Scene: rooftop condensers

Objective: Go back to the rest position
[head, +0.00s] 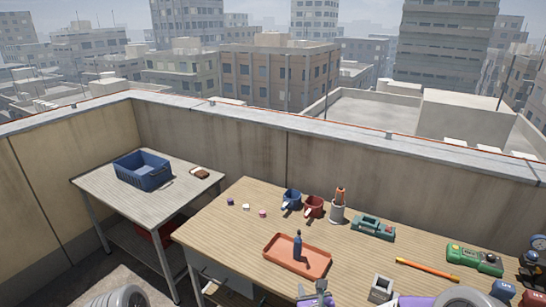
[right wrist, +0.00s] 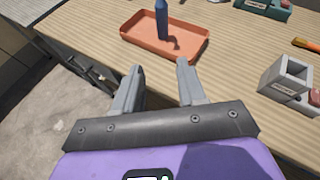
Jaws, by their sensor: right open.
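My right gripper (head: 316,295) shows at the bottom of the head view, over the front edge of the wooden workbench (head: 230,220). In the right wrist view its two fingers (right wrist: 158,88) are apart with nothing between them. An orange tray (head: 283,262) lies on the bench beyond the fingers, and it also shows in the right wrist view (right wrist: 140,40). A dark blue bottle-like item (head: 297,247) stands upright in the tray, clear of the gripper. My left gripper is not visible in either view.
A grey block-shaped holder (head: 381,289) sits right of the gripper. Behind are blue (head: 291,197) and red (head: 313,206) cups, a holder (head: 337,212) and a green-grey device (head: 373,228). An orange rod (head: 427,268) lies right. A side table (head: 95,185) bears a blue crate (head: 143,175).

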